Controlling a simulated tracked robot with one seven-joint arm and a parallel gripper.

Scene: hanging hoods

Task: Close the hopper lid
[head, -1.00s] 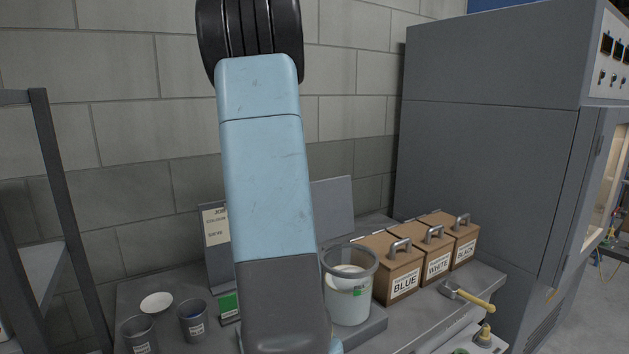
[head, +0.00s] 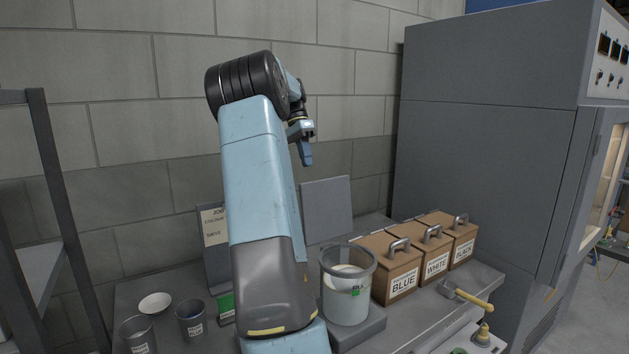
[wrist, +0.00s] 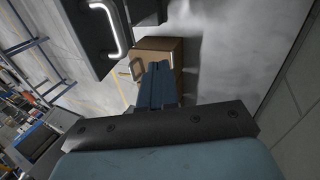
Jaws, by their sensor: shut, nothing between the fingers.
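A flat grey square panel (head: 327,208) stands upright behind the clear bucket and looks like the raised hopper lid. The hopper body is not clearly seen; my arm covers part of that area. My gripper (head: 306,160) is shut and empty, pointing down near the wall, just above and left of the panel's top edge. In the wrist view my shut fingers (wrist: 158,75) lie in front of a brown box (wrist: 165,55). A dark panel with a pale bar handle (wrist: 108,25) is at the upper left there, possibly the lid's other face.
A clear bucket (head: 346,300) stands in front of the panel. Brown boxes marked BLUE (head: 402,284), WHITE (head: 436,264) and BLACK (head: 463,251) stand to its right, near a hammer (head: 468,296). Dark cups (head: 191,322) and a white dish (head: 155,303) are at left.

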